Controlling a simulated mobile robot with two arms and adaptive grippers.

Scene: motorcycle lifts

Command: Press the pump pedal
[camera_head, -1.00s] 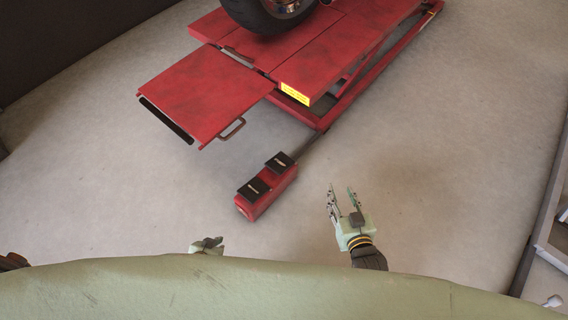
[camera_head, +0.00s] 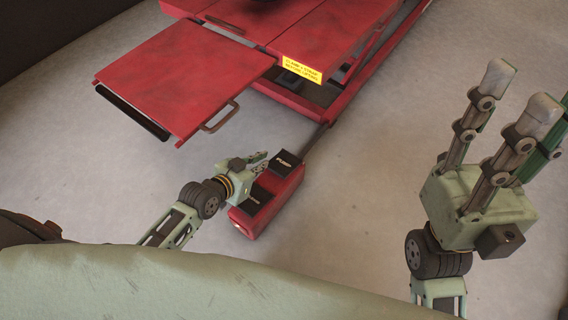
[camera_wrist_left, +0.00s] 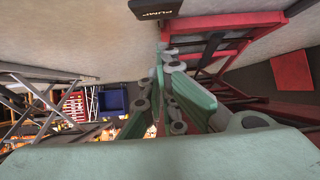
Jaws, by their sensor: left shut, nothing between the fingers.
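The red pump unit (camera_head: 247,224) sits on the floor with two black pedals on top. The farther pedal, labelled PUMP (camera_head: 286,161), also shows at the top edge of the left wrist view (camera_wrist_left: 155,9). The nearer pedal (camera_head: 256,198) is partly covered by my left gripper. My left gripper (camera_head: 262,160) is shut and empty, its fingertips pointing at the PUMP pedal from the left. I cannot tell whether they touch it. In the left wrist view the green fingers (camera_wrist_left: 163,62) are together below the pedal. My right gripper (camera_head: 528,98) is open and empty, raised at the right.
The red motorcycle lift (camera_head: 330,50) stands behind the pump, joined to it by a bar. Its ramp (camera_head: 185,85), with a side handle (camera_head: 220,118), juts out to the left. The concrete floor right of the pump (camera_head: 360,190) is clear.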

